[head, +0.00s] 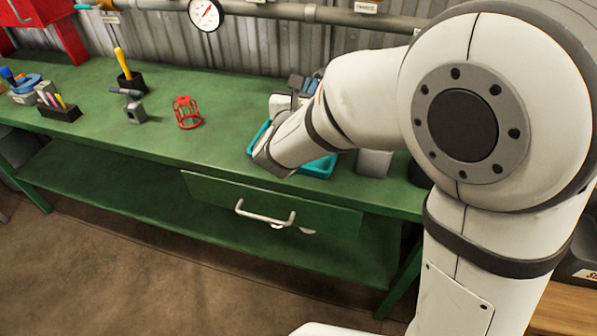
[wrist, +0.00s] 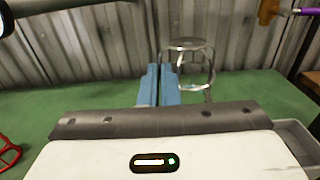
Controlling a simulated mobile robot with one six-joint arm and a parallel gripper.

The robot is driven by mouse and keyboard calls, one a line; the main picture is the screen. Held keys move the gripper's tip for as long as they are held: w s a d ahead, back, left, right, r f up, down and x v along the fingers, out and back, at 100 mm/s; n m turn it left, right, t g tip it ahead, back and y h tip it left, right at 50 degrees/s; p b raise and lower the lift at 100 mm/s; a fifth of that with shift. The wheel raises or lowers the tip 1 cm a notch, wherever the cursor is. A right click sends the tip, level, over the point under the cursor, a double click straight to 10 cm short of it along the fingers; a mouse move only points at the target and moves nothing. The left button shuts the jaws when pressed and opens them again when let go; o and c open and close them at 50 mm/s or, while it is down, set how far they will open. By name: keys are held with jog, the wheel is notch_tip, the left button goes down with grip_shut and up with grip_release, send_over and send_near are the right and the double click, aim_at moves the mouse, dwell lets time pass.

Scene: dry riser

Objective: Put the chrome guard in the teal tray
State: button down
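The chrome guard (wrist: 196,62) is a small cage of shiny wire, seen upright in the wrist view. My gripper (wrist: 159,85) has two blue fingers close together, with the guard's left wire between their tips; it appears shut on that wire. In the head view my gripper (head: 304,84) points toward the back wall, above the bench behind the tray. The teal tray (head: 320,166) lies on the green bench, mostly hidden under my forearm and wrist. I cannot make out the chrome guard in the head view.
A red wire guard (head: 187,112) stands on the bench left of the tray, near a grey block tool (head: 134,109). Pen holders (head: 60,113) stand further left. A pale grey container (head: 374,163) is right of the tray. A gauge (head: 205,14) hangs on the wall pipe.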

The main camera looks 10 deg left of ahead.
jog(key=s+a+f+n+y+b, duration=0.1)
jog(key=s+a+f+y+b, duration=0.1)
jog(key=s+a+b, duration=0.25)
jog(key=f, duration=0.3)
jog(key=f+b, duration=0.1)
jog(key=f, duration=0.2)
jog(key=a+f+b, duration=0.1)
jog(key=f, duration=0.3)
jog(key=shift+w, duration=0.15)
jog(key=shift+f+b, duration=0.1)
jog(key=shift+b, duration=0.25)
jog(key=c, duration=2.1)
grip_release()
jog(key=shift+f, duration=0.1)
jog(key=shift+c, duration=0.2)
jog(key=o, duration=0.5)
jog(key=shift+c, duration=0.2)
